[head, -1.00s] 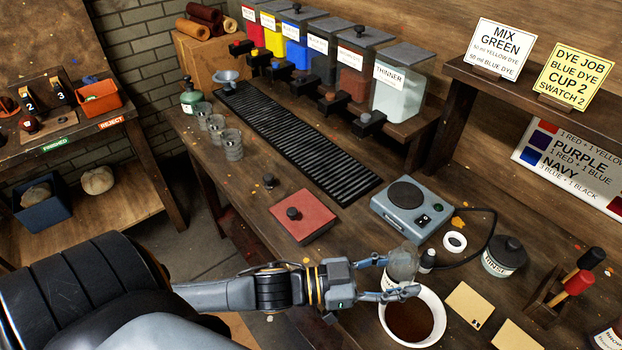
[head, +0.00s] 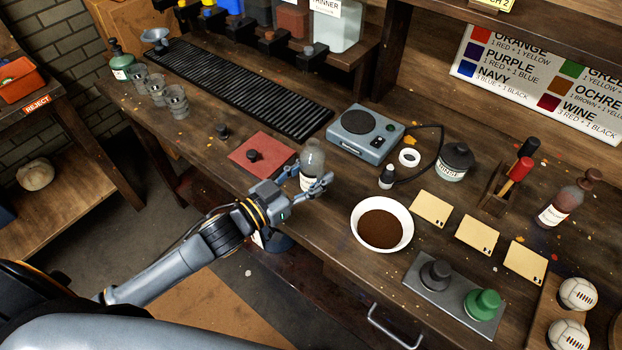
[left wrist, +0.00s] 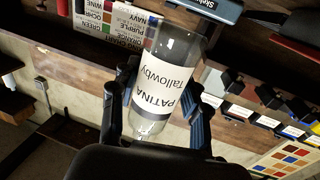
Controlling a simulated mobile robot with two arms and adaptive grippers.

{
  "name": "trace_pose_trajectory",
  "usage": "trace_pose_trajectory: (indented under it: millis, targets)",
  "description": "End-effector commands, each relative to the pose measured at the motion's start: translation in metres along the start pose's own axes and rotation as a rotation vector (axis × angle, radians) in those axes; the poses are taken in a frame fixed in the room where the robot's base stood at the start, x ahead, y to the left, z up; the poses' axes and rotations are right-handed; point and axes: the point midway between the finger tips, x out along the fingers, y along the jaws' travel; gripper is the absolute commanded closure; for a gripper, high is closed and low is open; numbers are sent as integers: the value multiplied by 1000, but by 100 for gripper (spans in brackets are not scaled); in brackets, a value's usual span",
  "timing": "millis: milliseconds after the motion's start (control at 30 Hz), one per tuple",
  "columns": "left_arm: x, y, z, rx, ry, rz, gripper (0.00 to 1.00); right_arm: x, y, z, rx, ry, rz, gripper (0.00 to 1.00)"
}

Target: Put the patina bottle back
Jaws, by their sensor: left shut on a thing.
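The patina bottle (head: 312,157) is clear glass with a white label. In the left wrist view the bottle (left wrist: 168,85) shows the words "PATINA Tallowby". My left gripper (head: 318,186) is shut on it, with a finger on each side in the left wrist view. In the head view the bottle is about upright near the table's front edge, between the red slab (head: 262,153) and the white bowl (head: 355,228). I cannot tell whether its base touches the table. My right gripper is not in view.
The bowl holds brown stuff. Cream cards (head: 430,208) lie right of the bowl. A maroon bottle (head: 565,205) stands far right.

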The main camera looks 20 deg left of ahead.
Motion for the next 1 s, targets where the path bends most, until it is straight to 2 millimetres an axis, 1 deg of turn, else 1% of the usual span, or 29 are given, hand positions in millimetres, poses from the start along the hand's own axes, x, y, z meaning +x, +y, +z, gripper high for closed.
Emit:
trace_pose_trajectory:
  millis: [100,233,300,400,500,767,900,933,967,1000]
  targets:
    - [8,-10,14,2,1,0,88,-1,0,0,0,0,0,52]
    - [11,-14,21,1,2,0,88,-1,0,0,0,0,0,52]
    - [14,-19,28,0,0,-1,88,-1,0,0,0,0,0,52]
    - [14,-18,45,-3,-1,-1,88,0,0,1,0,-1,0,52]
    - [14,-17,54,0,0,0,88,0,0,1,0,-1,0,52]
    - [13,-17,56,1,2,1,88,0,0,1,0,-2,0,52]
    - [13,-17,60,1,1,1,88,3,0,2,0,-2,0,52]
    - [13,-17,59,1,1,1,50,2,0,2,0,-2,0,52]
    - [13,-17,59,1,1,1,44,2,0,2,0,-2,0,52]
    - [13,-17,59,1,1,1,36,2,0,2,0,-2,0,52]
